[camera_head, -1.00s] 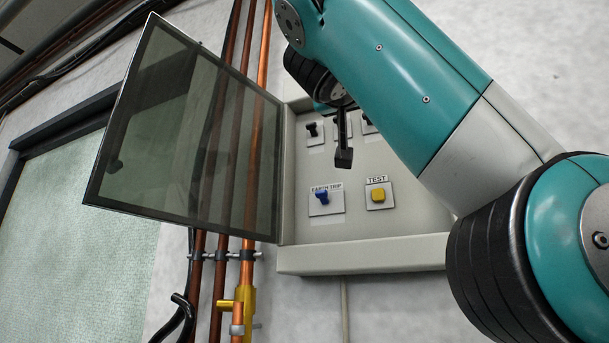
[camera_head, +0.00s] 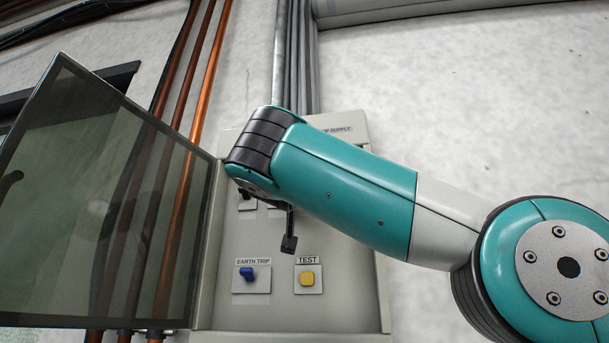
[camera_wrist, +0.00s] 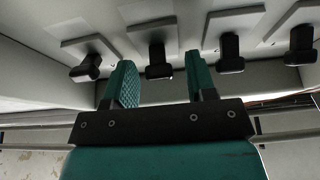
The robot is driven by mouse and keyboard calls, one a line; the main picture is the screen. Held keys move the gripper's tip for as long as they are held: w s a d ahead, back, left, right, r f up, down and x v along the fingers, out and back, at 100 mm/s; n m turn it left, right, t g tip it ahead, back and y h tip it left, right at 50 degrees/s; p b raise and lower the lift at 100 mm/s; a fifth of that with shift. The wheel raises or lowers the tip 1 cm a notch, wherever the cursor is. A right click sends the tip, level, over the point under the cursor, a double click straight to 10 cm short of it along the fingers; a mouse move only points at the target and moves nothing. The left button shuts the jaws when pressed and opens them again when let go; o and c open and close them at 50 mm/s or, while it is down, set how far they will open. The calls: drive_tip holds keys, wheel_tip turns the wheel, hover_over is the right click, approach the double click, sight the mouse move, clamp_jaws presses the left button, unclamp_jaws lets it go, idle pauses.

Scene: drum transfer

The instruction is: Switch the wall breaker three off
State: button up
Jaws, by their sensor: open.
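Several black breaker levers stand in a row in the wrist view, each on a pale plate. One black lever (camera_wrist: 160,62) is between and just beyond the fingertips of my open gripper (camera_wrist: 160,75). I cannot tell whether it touches a finger. Another lever (camera_wrist: 88,67) is left of the fingers and tilted differently; two more (camera_wrist: 231,55) (camera_wrist: 299,46) are to the right. No breaker number is readable, so I cannot tell which is three. In the head view, my arm hides most of the row; a dark finger (camera_head: 289,235) shows below it, and one lever (camera_head: 246,200) is partly visible.

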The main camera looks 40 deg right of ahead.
drive_tip(key=shift+d, duration=0.1)
drive_tip(key=shift+c, duration=0.5)
drive_tip(key=c, duration=0.8)
drive_tip(key=f+t+h+b, duration=0.1)
drive_tip(key=b, duration=0.3)
drive_tip(key=shift+f, duration=0.15)
drive_tip(key=h+b, duration=0.1)
drive_tip(key=b, duration=0.2)
drive_tip(key=shift+f+t, duration=0.1)
drive_tip(key=shift+t, duration=0.3)
drive_tip(key=shift+r+t+h+b, duration=0.25)
drive_tip(key=shift+t+h+b, duration=0.05)
drive_tip(key=shift+h+b, duration=0.3)
